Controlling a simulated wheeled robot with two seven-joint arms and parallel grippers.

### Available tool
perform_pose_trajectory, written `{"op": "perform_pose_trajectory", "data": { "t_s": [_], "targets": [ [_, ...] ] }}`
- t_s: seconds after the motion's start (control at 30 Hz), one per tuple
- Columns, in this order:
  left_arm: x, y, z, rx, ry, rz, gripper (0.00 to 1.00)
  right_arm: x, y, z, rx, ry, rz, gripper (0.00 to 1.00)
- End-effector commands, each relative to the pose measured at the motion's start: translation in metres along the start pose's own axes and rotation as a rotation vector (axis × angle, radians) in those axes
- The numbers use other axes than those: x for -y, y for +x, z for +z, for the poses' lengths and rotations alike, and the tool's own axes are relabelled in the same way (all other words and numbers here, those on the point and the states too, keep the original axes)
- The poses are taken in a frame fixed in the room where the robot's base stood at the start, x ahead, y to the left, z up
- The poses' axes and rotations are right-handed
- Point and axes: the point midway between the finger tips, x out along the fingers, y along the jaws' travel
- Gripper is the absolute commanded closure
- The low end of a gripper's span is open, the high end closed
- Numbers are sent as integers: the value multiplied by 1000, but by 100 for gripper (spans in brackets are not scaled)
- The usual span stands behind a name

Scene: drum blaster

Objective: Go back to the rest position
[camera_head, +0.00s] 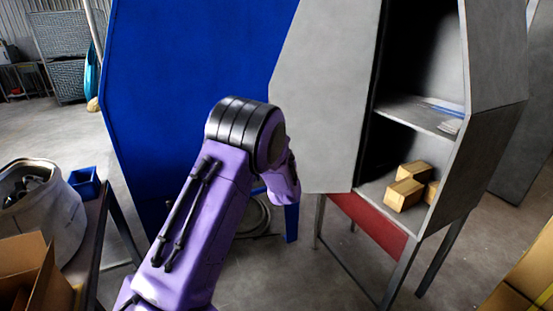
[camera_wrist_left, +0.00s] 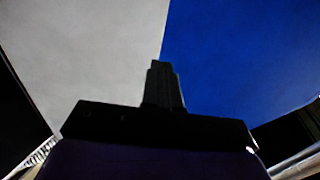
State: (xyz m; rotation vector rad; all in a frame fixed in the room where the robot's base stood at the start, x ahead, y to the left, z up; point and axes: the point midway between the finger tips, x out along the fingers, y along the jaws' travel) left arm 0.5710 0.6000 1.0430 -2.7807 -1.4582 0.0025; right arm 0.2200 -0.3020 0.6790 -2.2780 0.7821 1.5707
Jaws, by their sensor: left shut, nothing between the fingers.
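My left arm, purple with a black ringed joint, rises from the bottom of the head view in front of a blue panel (camera_head: 190,70). Its gripper is hidden behind the arm there. In the left wrist view my left gripper (camera_wrist_left: 163,85) is dark, with its fingers together and nothing between them. It points toward the grey door (camera_wrist_left: 85,55) and the blue panel (camera_wrist_left: 245,60); whether it touches either I cannot tell. My right gripper is not in view.
A grey blasting cabinet (camera_head: 490,135) stands open on legs at the right, with wooden blocks (camera_head: 403,194) on its lower shelf. Its grey door (camera_head: 322,95) swings out beside my arm. A white bucket (camera_head: 60,220), blue bin (camera_head: 84,182) and cardboard box (camera_head: 40,285) stand at the left.

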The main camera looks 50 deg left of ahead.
Motion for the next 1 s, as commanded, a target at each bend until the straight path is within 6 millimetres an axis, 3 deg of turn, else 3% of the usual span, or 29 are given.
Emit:
{"op": "perform_pose_trajectory", "data": {
  "t_s": [0.37, 0.47, 0.57, 0.73, 0.9, 1.0],
  "targets": [
    [1, -6, -1, -1, -5, -1, 100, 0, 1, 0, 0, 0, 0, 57],
    [1, -10, 6, 10, -87, 11, 100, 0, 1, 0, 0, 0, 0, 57],
    [-14, -52, 60, 134, -147, 86, 100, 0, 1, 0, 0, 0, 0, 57],
    [-20, -152, 181, 419, -107, 193, 100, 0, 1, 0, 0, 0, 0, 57],
    [11, -270, 279, 721, -1, 251, 100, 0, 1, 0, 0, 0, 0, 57],
    [45, -341, 319, 896, 88, 269, 100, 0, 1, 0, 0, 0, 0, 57]
  ]
}}
